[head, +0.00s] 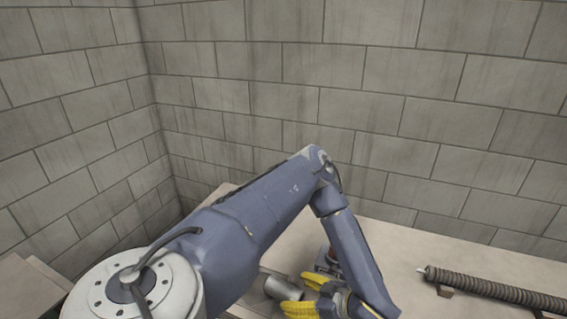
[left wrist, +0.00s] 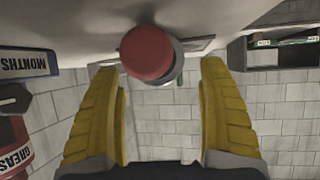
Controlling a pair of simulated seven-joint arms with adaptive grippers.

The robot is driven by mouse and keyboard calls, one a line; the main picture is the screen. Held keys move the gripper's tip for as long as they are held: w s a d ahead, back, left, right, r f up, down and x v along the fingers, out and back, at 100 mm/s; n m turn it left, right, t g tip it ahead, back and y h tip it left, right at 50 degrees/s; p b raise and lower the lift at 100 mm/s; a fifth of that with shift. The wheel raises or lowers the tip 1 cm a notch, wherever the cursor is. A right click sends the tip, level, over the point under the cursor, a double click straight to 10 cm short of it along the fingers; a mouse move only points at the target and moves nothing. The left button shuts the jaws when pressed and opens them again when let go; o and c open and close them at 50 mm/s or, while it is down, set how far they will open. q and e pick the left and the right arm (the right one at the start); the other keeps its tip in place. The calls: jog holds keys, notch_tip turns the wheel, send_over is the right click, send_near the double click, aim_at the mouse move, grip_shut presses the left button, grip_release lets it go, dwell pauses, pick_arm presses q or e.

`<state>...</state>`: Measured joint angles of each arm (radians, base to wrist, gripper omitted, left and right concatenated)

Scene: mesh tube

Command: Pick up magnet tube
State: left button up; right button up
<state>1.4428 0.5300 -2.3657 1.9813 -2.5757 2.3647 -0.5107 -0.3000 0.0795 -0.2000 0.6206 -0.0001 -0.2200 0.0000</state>
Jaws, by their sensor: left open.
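My left gripper (head: 307,294) has yellow fingers and is low over the table, at the end of the blue arm. In the left wrist view it is open (left wrist: 160,70), with nothing held between the fingers. A red round-ended object with a grey body (left wrist: 148,53) shows between and beyond the fingertips there, apart from them. A grey metal cylinder (head: 283,288) lies just left of the fingers in the head view. A long dark ribbed tube (head: 495,288) lies at the right on small supports. I cannot tell which of these is the magnet tube. My right gripper is not in view.
The pale table (head: 400,243) is bare between my left arm and the ribbed tube. Grey block walls (head: 300,90) stand behind and at the left. The left wrist view shows a dark shelf (left wrist: 275,50) and a red container lettered GREASE (left wrist: 12,145).

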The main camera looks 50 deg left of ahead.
pick_arm(q)
jog(key=shift+x, duration=1.2)
jog(key=shift+c, duration=0.5)
jog(key=c, duration=1.4)
jog(key=shift+r, duration=0.2)
